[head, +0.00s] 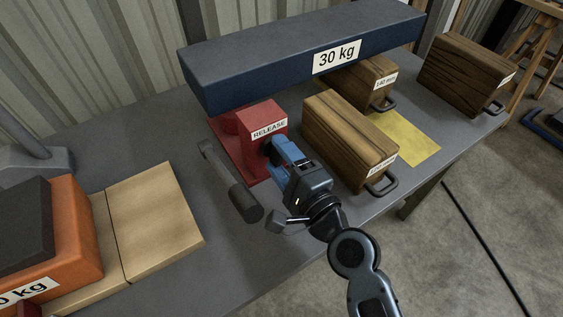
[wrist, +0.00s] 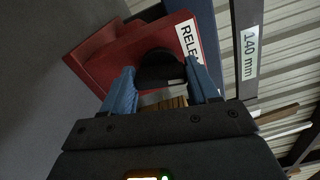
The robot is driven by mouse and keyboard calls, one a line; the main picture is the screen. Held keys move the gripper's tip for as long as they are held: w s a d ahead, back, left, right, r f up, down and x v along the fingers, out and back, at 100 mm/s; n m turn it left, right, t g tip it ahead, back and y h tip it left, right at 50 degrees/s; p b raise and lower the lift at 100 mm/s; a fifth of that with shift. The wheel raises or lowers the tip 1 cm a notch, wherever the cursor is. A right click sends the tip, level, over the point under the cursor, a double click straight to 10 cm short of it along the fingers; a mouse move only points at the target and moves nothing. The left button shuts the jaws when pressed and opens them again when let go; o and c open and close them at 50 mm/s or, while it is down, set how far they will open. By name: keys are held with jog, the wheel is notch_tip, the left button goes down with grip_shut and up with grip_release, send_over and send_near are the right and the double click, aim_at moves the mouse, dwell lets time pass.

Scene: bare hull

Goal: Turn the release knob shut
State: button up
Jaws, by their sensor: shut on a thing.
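The red jack (head: 238,158) with a white RELEASE label stands on the grey bench under a long dark blue beam (head: 300,62) marked 30 kg. The black release knob (wrist: 160,70) sits on the jack's labelled face. My gripper (head: 271,150) reaches the knob from the front, its blue fingers on either side of it. In the wrist view my gripper (wrist: 160,85) is shut on the knob. The knob's turn angle cannot be read. In the head view the fingers hide most of it.
A jack handle (head: 238,190) lies left of my gripper. An orange weight (head: 75,235) and tan boards (head: 155,220) are at left. Bare bench lies around the handle.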

jog(key=shift+a+n+b, duration=0.1)
jog(key=shift+n+b, duration=0.5)
jog(key=shift+n, duration=0.6)
jog(key=shift+r, duration=0.1)
jog(key=o, duration=1.1)
jog(key=shift+c, duration=0.2)
jog(key=shift+s+d+f, duration=0.2)
jog(key=shift+s+f, duration=0.05)
jog(key=b+v, duration=0.2)
jog(key=v, duration=0.5)
jog(key=shift+r, duration=0.1)
